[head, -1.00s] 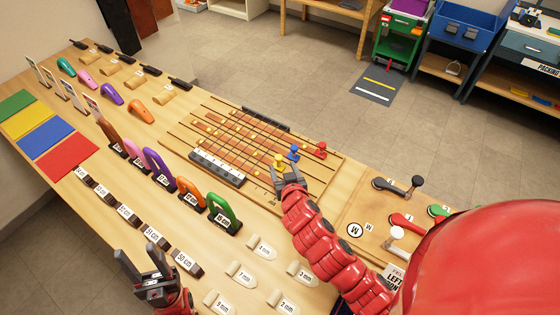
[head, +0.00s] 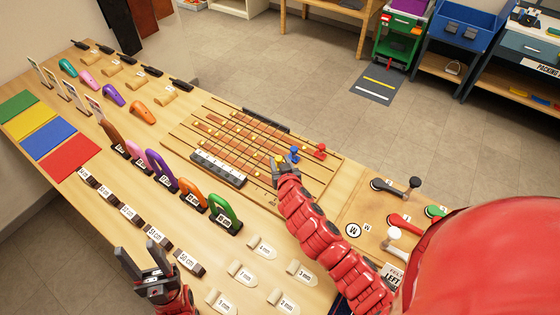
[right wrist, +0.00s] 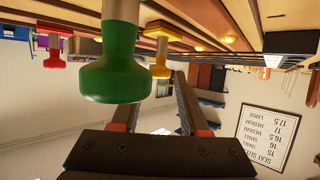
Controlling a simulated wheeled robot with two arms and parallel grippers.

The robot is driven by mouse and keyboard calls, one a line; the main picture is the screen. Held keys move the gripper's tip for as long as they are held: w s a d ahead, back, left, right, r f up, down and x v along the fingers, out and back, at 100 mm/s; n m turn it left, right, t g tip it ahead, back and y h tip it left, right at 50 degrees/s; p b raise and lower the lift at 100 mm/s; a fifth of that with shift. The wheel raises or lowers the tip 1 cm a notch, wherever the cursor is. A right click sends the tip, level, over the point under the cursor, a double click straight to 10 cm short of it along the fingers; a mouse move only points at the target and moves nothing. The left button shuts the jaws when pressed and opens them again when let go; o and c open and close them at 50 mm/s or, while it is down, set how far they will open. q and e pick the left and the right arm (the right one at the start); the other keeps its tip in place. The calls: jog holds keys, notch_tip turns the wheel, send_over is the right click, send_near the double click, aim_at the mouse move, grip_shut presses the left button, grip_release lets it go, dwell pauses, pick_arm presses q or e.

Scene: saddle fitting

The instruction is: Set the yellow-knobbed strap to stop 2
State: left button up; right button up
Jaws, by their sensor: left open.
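The yellow knob (head: 279,160) stands on the strap board (head: 318,190) at the front end of its strap, partly hidden by my right gripper (head: 283,164) in the head view. In the right wrist view the yellow knob (right wrist: 160,66) shows between the lines of the two open fingers, near their tips. I cannot tell whether they touch it. A green knob (right wrist: 115,72) is large and close, in front of one finger; my gripper hides it in the head view. My left gripper (head: 136,248) is open and empty at the table's front edge.
A blue knob (head: 294,153) and a red knob (head: 320,150) stand just right of my right gripper. Levers (head: 400,218) are to the right.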

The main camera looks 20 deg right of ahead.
grip_shut()
dwell(1.1)
